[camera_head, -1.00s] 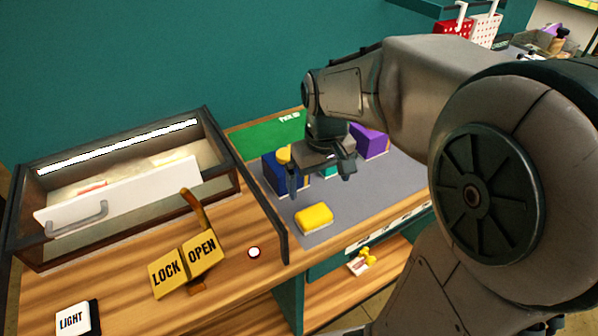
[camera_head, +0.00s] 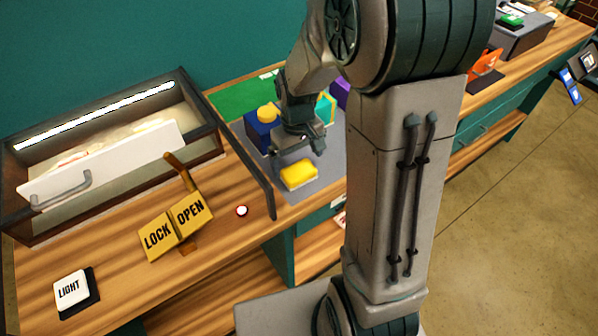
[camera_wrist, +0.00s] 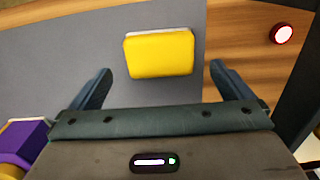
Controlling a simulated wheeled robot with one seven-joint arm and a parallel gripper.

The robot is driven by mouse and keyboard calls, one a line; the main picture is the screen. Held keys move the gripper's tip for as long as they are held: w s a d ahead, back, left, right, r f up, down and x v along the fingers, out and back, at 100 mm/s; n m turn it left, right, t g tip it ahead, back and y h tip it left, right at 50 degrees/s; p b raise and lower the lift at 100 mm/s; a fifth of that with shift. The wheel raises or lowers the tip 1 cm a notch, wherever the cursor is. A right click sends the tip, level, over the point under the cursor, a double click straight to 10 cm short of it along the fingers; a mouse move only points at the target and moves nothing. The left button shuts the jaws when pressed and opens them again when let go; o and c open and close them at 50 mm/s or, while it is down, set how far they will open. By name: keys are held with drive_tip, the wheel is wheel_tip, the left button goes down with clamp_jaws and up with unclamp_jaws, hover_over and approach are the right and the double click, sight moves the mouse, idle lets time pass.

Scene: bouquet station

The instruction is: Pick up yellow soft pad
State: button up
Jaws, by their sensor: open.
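The yellow soft pad (camera_head: 298,176) lies flat on the grey mat, near the mat's front left part. Its top is yellow and its lower edge is pale. My gripper (camera_head: 297,151) is open and empty, just behind and above the pad in the head view. In the wrist view the pad (camera_wrist: 160,54) shows between and slightly beyond the two spread fingertips of my gripper (camera_wrist: 160,69), apart from both fingers.
A blue block (camera_head: 262,134) with a yellow top stands left of my gripper, with teal and purple (camera_head: 340,94) blocks behind. A dark-framed case (camera_head: 110,150), LOCK/OPEN sign (camera_head: 176,228), LIGHT switch (camera_head: 71,289) and round red-rimmed button (camera_head: 241,211) are at left.

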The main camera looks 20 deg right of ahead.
sight(299, 169)
drive_tip(key=shift+s+f+p, duration=0.15)
drive_tip(key=shift+f+p, duration=0.3)
drive_tip(key=shift+f, duration=1.9)
drive_tip(key=shift+c, duration=0.3)
drive_tip(key=c, duration=1)
drive_tip(key=shift+o, duration=0.2)
drive_tip(key=shift+r, duration=0.2)
drive_tip(key=shift+r, duration=0.6)
wheel_tip(299, 169, up, 3)
drive_tip(key=shift+f+b, duration=0.15)
drive_tip(key=shift+b, duration=0.4)
drive_tip(key=s+d+r+b, duration=0.1)
drive_tip(key=s+d+r, duration=0.5)
drive_tip(key=s, duration=0.3)
drive_tip(key=shift+d+r+b, duration=0.4)
drive_tip(key=shift+d, duration=0.5)
